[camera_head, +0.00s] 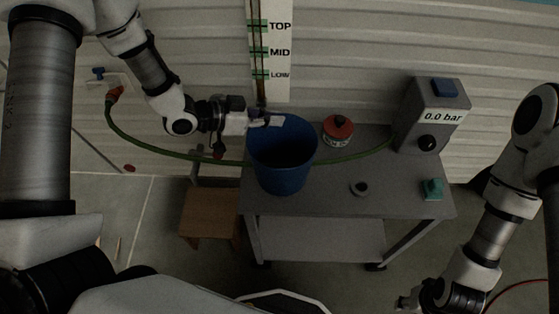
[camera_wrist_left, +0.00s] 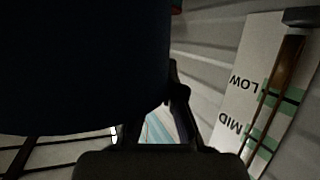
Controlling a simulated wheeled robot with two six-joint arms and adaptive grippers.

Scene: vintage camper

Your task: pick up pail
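The blue pail (camera_head: 285,180) stands upright on the grey table (camera_head: 400,195), toward its left end. My left gripper (camera_head: 268,120) reaches in from the left, with its fingertips at the far left part of the pail's rim. In the left wrist view, a large dark shape, apparently the pail (camera_wrist_left: 85,65), fills the upper left. One finger of my left gripper (camera_wrist_left: 165,118) shows beside it; the other is mostly hidden, so I cannot tell whether the rim is gripped. My right gripper (camera_head: 405,303) is low at the bottom right, away from the table, its fingers too small to read.
A red-topped can (camera_head: 338,130) stands right of the pail. A grey gauge box (camera_head: 433,115) reads "0.0 bar". A small dark ring (camera_head: 359,188) and a green item (camera_head: 432,189) lie on the table. A green hose (camera_head: 150,146) runs behind the pail. A wooden stool (camera_head: 208,213) stands left.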

